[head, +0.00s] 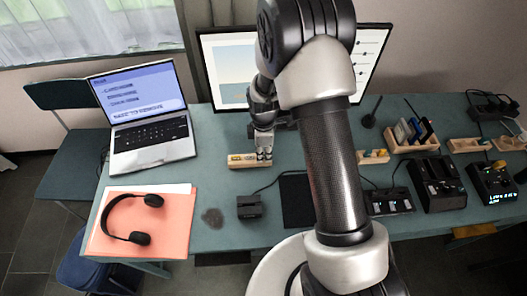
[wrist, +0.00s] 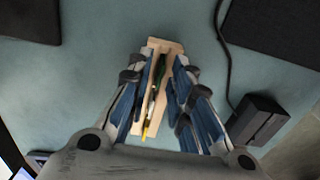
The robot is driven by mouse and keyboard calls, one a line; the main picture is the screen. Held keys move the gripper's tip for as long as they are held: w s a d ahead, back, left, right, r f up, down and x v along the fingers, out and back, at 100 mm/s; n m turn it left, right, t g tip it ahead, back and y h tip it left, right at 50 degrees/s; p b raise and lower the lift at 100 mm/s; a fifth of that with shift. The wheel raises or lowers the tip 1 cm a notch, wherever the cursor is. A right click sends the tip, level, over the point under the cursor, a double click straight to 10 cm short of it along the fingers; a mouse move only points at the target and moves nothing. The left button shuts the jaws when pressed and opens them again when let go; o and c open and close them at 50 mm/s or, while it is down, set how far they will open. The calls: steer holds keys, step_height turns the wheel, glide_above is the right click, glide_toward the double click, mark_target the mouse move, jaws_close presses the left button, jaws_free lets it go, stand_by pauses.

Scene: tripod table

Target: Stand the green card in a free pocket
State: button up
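My gripper (head: 263,153) is over a small wooden tray (head: 249,164) on the table, left of the middle. In the wrist view my gripper (wrist: 158,77) has its two fingers apart, one on each side of the tray (wrist: 165,45). A thin dark green thing (wrist: 160,68) stands on edge in the tray between the fingers, with room on both sides; I cannot tell if it is the green card. A yellow thing (wrist: 145,131) is in the tray near my palm. A wooden rack (head: 405,148) at the right holds several upright cards (head: 412,131).
A laptop (head: 148,135) and headphones on an orange mat (head: 112,243) are at the left. A small black box (head: 249,206) and a dark pad (head: 297,204) lie near the tray. Monitors (head: 226,65) stand behind. Black devices (head: 437,183) crowd the right. My arm hides the middle.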

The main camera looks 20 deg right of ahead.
steer(key=shift+o, duration=0.5)
steer(key=shift+r, duration=0.1)
steer(key=shift+r, duration=0.4)
step_height(320, 180, up, 11)
